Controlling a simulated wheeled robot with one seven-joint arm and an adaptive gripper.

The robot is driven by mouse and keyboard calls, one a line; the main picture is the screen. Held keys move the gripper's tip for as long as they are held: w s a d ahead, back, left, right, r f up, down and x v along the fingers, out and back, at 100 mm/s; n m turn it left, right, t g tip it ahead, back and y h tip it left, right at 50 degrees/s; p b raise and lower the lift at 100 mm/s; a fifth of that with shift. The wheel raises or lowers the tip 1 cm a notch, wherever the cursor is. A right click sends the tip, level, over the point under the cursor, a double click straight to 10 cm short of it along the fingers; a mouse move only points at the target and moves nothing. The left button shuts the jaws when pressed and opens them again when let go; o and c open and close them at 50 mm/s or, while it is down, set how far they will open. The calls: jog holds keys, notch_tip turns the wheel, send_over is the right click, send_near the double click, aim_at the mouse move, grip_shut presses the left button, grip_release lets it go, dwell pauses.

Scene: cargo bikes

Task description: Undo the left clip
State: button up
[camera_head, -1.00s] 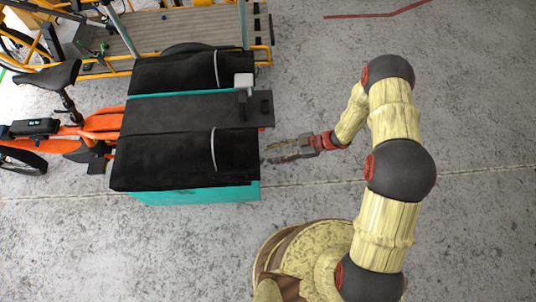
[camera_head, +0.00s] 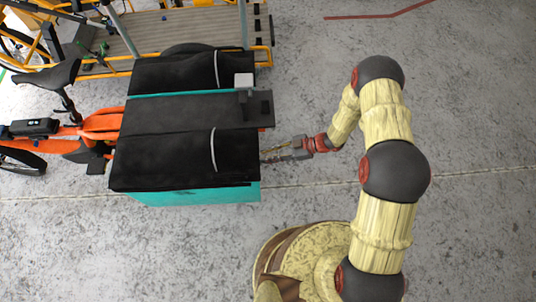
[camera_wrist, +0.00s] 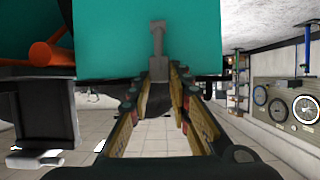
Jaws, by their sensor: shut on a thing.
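The cargo bike's teal box (camera_head: 195,194) with its black cover (camera_head: 180,115) stands left of my gripper (camera_head: 265,158). In the head view my fingertips are at the box's right edge, and the clip is hidden there. In the wrist view the teal wall (camera_wrist: 110,45) fills the upper middle. A small grey clip (camera_wrist: 158,42) lies against the wall at its lower edge. My gripper (camera_wrist: 160,72) is shut on the clip's lower end, one finger on each side. The exact contact is partly hidden by the fingertips.
Two pale straps, one near (camera_head: 212,150) and one far (camera_head: 217,68), cross the cover. A second cargo bike (camera_head: 165,35) stands behind. The concrete floor right of the box is clear except for my arm.

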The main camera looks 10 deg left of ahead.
grip_shut()
jog(key=shift+d, duration=0.15)
dwell(0.4)
